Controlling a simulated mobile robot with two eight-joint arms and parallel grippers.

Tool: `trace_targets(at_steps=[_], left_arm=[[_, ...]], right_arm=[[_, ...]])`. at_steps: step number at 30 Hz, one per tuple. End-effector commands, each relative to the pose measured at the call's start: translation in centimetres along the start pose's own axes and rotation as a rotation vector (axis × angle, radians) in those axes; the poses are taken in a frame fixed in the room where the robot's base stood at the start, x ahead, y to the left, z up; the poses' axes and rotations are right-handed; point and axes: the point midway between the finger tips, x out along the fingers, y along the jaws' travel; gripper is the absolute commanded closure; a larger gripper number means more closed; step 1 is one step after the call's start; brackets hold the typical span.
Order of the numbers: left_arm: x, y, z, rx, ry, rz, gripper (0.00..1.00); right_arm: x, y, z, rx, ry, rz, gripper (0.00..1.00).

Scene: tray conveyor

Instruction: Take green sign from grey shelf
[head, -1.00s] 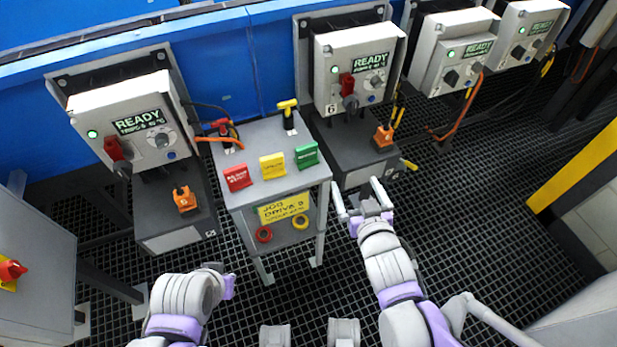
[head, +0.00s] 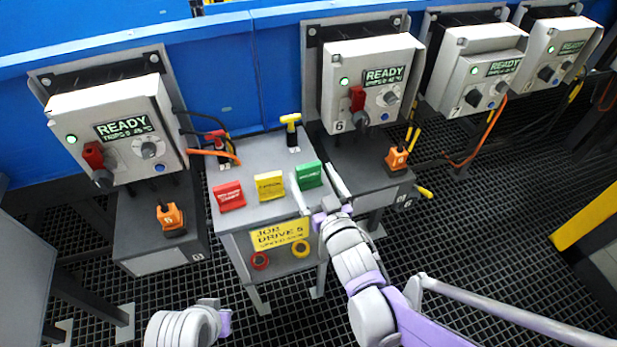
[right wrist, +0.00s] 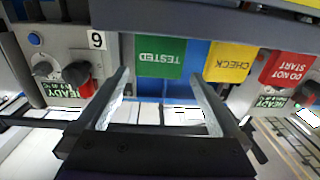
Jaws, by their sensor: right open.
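The green sign (head: 309,175) stands upright on the top of the grey shelf (head: 262,150), at the right end of a row with a yellow sign (head: 269,186) and a red sign (head: 229,196). In the right wrist view the green sign (right wrist: 160,57) appears upside down and reads "TESTED". My right gripper (right wrist: 160,76) is open, with its fingers pointing at the green sign, one to each side of it in that view. Nothing is between the fingers. My left gripper (head: 218,314) is low in front of the shelf; its fingers cannot be made out.
A yellow-handled tool (head: 291,128) stands at the shelf's back. Rolls of red (head: 260,261) and yellow tape (head: 300,249) sit on the lower shelf. Control boxes flank the shelf. Grated floor is clear in front.

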Motion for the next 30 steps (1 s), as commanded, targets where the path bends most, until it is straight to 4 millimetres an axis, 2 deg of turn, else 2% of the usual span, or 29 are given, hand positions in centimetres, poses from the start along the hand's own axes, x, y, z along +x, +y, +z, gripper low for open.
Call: trace_targets(at_steps=[6,14,27,28,30], left_arm=[[0.8,0.0,0.2,0.0,-0.002,0.0,1.0],[0.7,0.0,0.2,0.0,-0.002,0.0,1.0],[0.7,0.0,0.2,0.0,-0.002,0.0,1.0],[0.7,0.0,0.2,0.0,-0.002,0.0,1.0],[0.7,0.0,0.2,0.0,-0.002,0.0,1.0]], right_arm=[[3.3,0.2,0.1,-0.001,0.0,0.0,0.0],[3.5,0.2,0.1,0.0,0.0,0.001,0.02],[3.5,0.2,0.1,-0.001,0.0,0.001,0.81],[3.5,0.2,0.1,-0.001,0.0,0.001,0.86],[3.5,0.2,0.0,-0.001,0.0,0.0,0.86]])
